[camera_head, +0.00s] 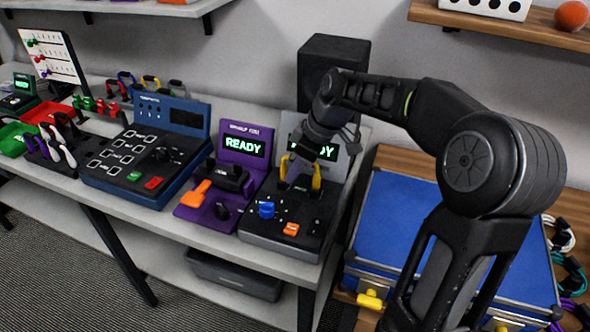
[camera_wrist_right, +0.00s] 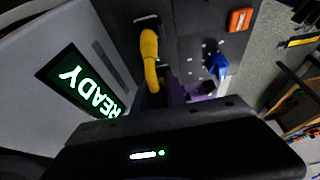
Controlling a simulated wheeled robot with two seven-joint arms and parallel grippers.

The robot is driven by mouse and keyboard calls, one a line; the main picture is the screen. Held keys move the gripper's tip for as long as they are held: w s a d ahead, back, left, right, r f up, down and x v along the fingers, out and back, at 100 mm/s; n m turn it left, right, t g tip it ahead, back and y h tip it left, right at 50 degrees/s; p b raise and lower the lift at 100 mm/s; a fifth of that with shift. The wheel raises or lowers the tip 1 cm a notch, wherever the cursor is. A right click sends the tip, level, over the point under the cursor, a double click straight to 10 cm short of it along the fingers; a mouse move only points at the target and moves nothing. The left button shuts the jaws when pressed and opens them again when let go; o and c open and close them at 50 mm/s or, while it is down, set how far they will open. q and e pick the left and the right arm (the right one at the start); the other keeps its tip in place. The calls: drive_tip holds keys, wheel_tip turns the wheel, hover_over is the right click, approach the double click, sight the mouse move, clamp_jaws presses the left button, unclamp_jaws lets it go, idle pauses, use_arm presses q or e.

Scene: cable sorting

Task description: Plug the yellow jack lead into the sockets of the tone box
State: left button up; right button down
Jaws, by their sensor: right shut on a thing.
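The yellow jack lead (camera_head: 316,176) is a short arch over the panel of the grey tone box (camera_head: 262,238), which has a lit READY screen, a blue knob and an orange button. My right gripper (camera_head: 299,174) reaches down over the panel and is shut on the lead. In the right wrist view the yellow lead (camera_wrist_right: 150,60) runs from my fingers to a dark socket area on the tone box panel (camera_wrist_right: 192,22). Its far end meets the panel there; the depth is unclear. The end near my fingers is partly hidden. My left gripper is out of view.
A purple box (camera_head: 243,142) with a READY screen stands close on the left, then a blue box (camera_head: 133,180). A black speaker (camera_head: 333,60) stands behind.

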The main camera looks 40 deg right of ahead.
drive_tip(key=shift+f+b, duration=0.4)
